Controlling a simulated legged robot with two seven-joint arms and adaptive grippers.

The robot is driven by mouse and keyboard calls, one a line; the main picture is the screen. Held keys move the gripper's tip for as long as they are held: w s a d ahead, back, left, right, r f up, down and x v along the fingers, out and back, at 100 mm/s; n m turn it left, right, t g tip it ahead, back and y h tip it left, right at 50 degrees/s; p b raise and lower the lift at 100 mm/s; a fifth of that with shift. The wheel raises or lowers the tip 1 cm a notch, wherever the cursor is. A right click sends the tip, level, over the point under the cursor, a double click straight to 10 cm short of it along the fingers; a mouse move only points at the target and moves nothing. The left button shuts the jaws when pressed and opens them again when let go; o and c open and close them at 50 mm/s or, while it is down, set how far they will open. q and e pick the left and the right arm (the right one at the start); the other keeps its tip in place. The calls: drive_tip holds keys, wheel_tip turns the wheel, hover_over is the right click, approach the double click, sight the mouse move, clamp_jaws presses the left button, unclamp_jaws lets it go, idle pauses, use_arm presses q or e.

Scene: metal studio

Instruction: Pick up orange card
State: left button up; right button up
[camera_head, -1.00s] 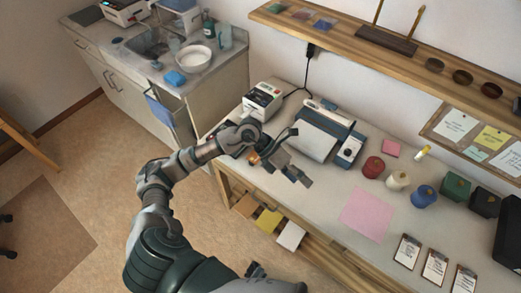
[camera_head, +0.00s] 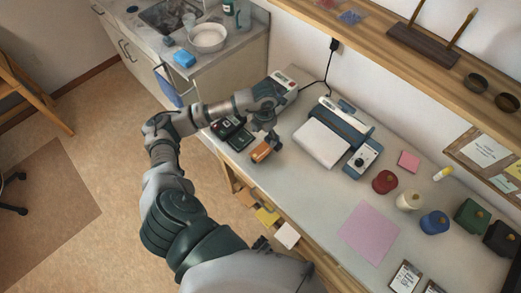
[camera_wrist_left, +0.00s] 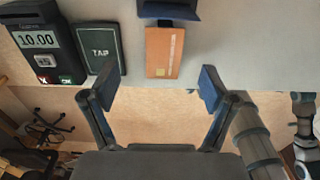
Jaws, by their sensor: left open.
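The orange card (camera_head: 261,152) lies on the white table near its front edge, beside the card reader. In the left wrist view the orange card (camera_wrist_left: 164,52) shows a gold chip and a pale stripe, and a dark blue part covers its far end. My left gripper (camera_head: 268,136) is just above and behind the card in the head view. In the left wrist view my left gripper (camera_wrist_left: 155,90) has its fingers spread wide and empty, with the card ahead between their lines. My right gripper is not in view.
A payment terminal (camera_wrist_left: 38,45) and a dark TAP pad (camera_wrist_left: 103,48) lie left of the card. A laminator-like machine (camera_head: 330,135) stands to the right.

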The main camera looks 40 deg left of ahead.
sight(266, 148)
use_arm(q)
drive_tip(key=shift+f, duration=0.55)
drive_tip(key=shift+s+d+f, duration=0.15)
drive_tip(key=shift+d+f, duration=0.1)
drive_tip(key=shift+d, duration=0.1)
drive_tip(key=f, duration=0.4)
drive_tip(key=shift+w+d+f, duration=0.15)
drive_tip(key=shift+w+d, duration=0.15)
drive_tip(key=shift+a+f, duration=0.3)
drive_tip(key=shift+a, duration=0.35)
drive_tip(key=shift+d+f, duration=0.1)
drive_tip(key=shift+d, duration=0.45)
drive_tip(key=shift+a, duration=0.15)
